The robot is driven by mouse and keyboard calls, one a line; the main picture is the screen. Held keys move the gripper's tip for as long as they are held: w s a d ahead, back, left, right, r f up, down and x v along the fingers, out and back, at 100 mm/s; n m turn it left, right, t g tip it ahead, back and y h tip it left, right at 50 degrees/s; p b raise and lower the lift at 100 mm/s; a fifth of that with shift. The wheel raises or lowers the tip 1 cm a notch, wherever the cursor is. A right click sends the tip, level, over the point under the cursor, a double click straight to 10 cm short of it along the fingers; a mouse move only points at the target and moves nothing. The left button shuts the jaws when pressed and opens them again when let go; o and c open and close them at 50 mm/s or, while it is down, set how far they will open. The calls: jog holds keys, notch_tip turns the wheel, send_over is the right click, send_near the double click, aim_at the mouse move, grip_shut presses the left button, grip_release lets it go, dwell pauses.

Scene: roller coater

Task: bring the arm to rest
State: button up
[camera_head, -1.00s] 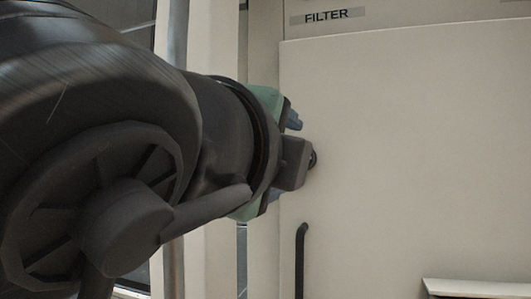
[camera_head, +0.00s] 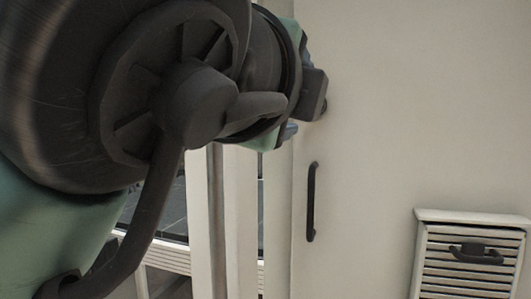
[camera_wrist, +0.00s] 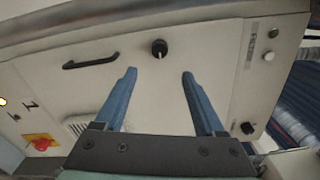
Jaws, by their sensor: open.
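My gripper (camera_wrist: 158,74) is open in the wrist view, with two blue fingers apart and nothing between them. Beyond the fingers is a pale panel with a black knob (camera_wrist: 159,48) a little above the fingertips in the picture. In the head view my dark arm fills the upper left. The gripper end (camera_head: 300,90) is at the upper middle, in front of the pale cabinet face, with its fingers mostly hidden by my wrist. I cannot tell the gap to the cabinet.
A vertical black handle (camera_head: 311,202) is on the cabinet door. A louvred vent (camera_head: 470,262) with a black pull juts out at lower right. The wrist view shows a black bar handle (camera_wrist: 90,61), a red and yellow switch (camera_wrist: 40,142) and another knob (camera_wrist: 248,128).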

jog(key=s+a+f+n+t+y+b, duration=0.1)
jog(key=s+f+n+t+y+b, duration=0.1)
jog(key=n, duration=1)
jog(key=s+a+f+n+t+y+b, duration=0.2)
jog(key=s+f+n+t, duration=0.3)
jog(key=n, duration=0.7)
jog(key=s+t+y+b, duration=0.1)
jog(key=s+t, duration=0.1)
jog(key=t, duration=0.1)
jog(key=shift+s+n+y, duration=0.3)
jog(key=shift+y, duration=0.1)
